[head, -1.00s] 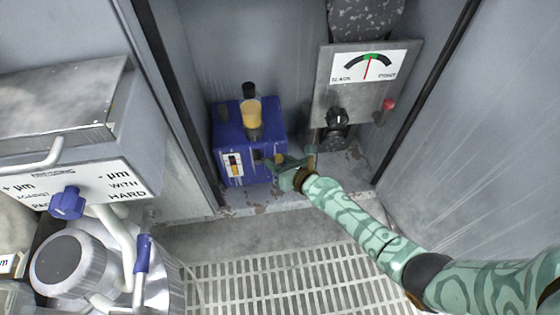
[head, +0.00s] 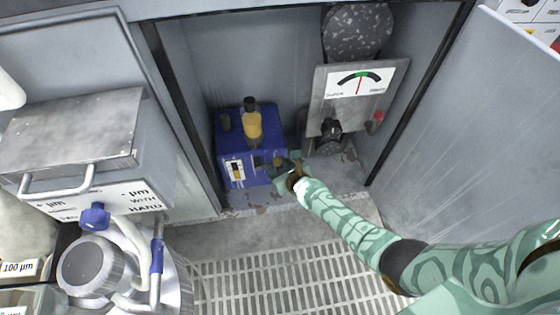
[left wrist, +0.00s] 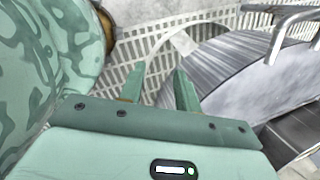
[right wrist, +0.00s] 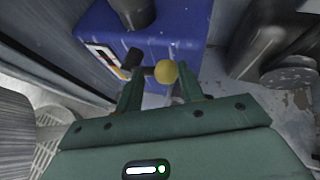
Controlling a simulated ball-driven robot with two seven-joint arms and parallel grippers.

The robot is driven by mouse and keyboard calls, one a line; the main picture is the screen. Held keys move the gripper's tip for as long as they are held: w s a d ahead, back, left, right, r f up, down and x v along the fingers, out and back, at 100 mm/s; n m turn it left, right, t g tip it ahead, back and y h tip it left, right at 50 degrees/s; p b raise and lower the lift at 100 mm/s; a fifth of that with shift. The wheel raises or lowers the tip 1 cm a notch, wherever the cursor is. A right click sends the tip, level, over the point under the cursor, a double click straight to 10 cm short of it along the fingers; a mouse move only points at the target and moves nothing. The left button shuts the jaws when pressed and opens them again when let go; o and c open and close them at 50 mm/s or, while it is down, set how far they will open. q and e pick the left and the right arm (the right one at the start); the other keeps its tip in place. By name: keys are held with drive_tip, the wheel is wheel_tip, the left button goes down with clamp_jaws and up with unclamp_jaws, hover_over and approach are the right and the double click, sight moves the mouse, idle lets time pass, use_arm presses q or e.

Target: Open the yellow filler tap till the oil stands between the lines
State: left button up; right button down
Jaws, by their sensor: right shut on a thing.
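The blue oil unit (head: 232,147) stands on the cabinet floor, with a dark-capped amber bottle (head: 252,127) upright on top. On its front is a white gauge plate (head: 236,170) with a small dark and amber window; the oil level against the lines is too small to read. The yellow tap knob (right wrist: 166,72) sits between the fingers of my right gripper (right wrist: 157,92), which is shut on it. In the head view my right gripper (head: 282,168) is at the unit's right front. My left gripper (left wrist: 157,92) is open and empty, above a floor grating.
A tension gauge panel (head: 335,100) with a black knob (head: 331,128) and a red-tipped lever (head: 377,118) is to the right. The cabinet's side walls hem in the unit. A metal machine with a blue handle (head: 157,256) is at left.

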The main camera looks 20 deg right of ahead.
drive_tip(key=shift+w+a+r+n+h+p, duration=0.2)
drive_tip(key=shift+r+n+h+p, duration=0.3)
drive_tip(key=shift+p, duration=0.3)
use_arm(q)
drive_tip(key=s+f+g, duration=0.1)
drive_tip(key=s+f, duration=0.4)
drive_tip(key=s, duration=0.1)
drive_tip(key=shift+s+h, duration=0.2)
drive_tip(key=shift+h, duration=0.2)
use_arm(e)
drive_tip(key=shift+g, duration=0.3)
use_arm(q)
drive_tip(key=shift+d+f, duration=0.1)
use_arm(e)
drive_tip(key=c, duration=1.2)
unclamp_jaws()
drive_tip(key=o, duration=0.4)
drive_tip(key=shift+a+f, duration=0.1)
drive_tip(key=shift+f, duration=0.1)
drive_tip(key=shift+c, duration=0.2)
use_arm(q)
drive_tip(key=shift+w, duration=0.1)
use_arm(e)
drive_tip(key=shift+r, duration=0.1)
